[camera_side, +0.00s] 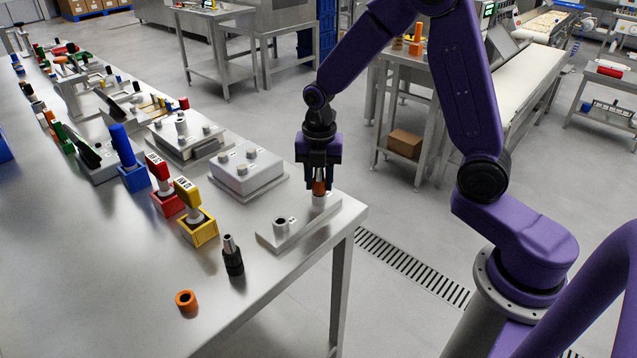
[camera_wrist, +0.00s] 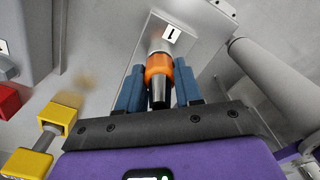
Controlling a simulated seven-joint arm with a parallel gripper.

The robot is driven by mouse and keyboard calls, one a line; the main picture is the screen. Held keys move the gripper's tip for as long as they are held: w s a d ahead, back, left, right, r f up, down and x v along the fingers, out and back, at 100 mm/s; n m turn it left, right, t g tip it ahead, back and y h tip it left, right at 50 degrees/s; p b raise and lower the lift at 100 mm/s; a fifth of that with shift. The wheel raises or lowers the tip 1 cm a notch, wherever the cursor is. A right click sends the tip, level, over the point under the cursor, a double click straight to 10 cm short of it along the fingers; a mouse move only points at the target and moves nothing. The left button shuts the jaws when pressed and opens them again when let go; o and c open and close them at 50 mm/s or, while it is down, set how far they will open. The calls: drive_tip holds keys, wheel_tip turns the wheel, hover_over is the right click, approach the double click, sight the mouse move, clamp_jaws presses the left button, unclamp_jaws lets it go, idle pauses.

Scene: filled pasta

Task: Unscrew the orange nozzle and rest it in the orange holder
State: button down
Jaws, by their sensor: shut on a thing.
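The orange nozzle (camera_wrist: 184,76), an orange band with a dark metal tip, sits between the blue fingers of my gripper (camera_wrist: 158,88) in the wrist view. My gripper (camera_side: 319,184) is shut on it, pointing down over the right end of a steel block. In the side view, only a little of the orange nozzle (camera_side: 319,187) shows between the fingers. It appears in line with a pale stub on the block; I cannot tell whether they are still joined. The orange holder (camera_side: 186,302), a short ring, stands empty on the steel table at the front.
The steel block (camera_side: 297,225) has another short post at left. A dark bottle-like piece (camera_side: 233,262) stands between block and holder. Yellow (camera_side: 200,233), red (camera_side: 167,203) and blue (camera_side: 134,179) holders with tools stand further left. The front-left table (camera_side: 90,270) is clear.

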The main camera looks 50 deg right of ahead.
drive_tip(key=n, duration=0.9)
drive_tip(key=shift+n, duration=1.4)
drive_tip(key=c, duration=0.7)
unclamp_jaws()
